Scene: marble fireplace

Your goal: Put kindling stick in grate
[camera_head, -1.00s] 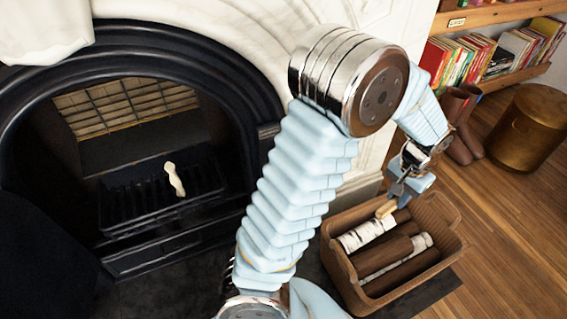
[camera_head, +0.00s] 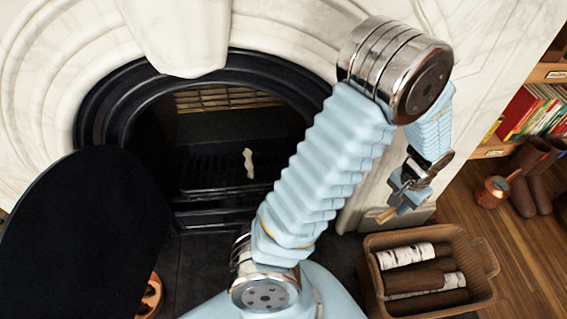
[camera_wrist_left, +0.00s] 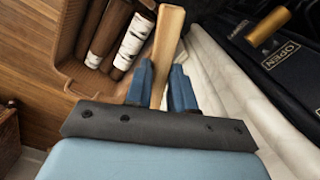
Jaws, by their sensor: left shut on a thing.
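My left gripper (camera_head: 404,198) is shut on a light wooden kindling stick (camera_head: 386,215), held above and behind the log basket. In the left wrist view the stick (camera_wrist_left: 166,42) stands between the blue fingers of the gripper (camera_wrist_left: 160,82) and extends past their tips. The black grate (camera_head: 210,176) sits inside the arched fireplace, left of the gripper. A pale, crooked piece (camera_head: 248,163) is upright at the grate. My left arm crosses the view and hides the fireplace's right side. My right gripper is not in view.
The wicker basket (camera_head: 488,262) holds several logs (camera_head: 415,280). The black fireplace surround (camera_head: 120,105) and white marble (camera_head: 270,25) border the opening. A large dark rounded shape (camera_head: 80,240) covers the lower left. Boots (camera_head: 530,160) and a copper pot (camera_head: 492,190) stand at right.

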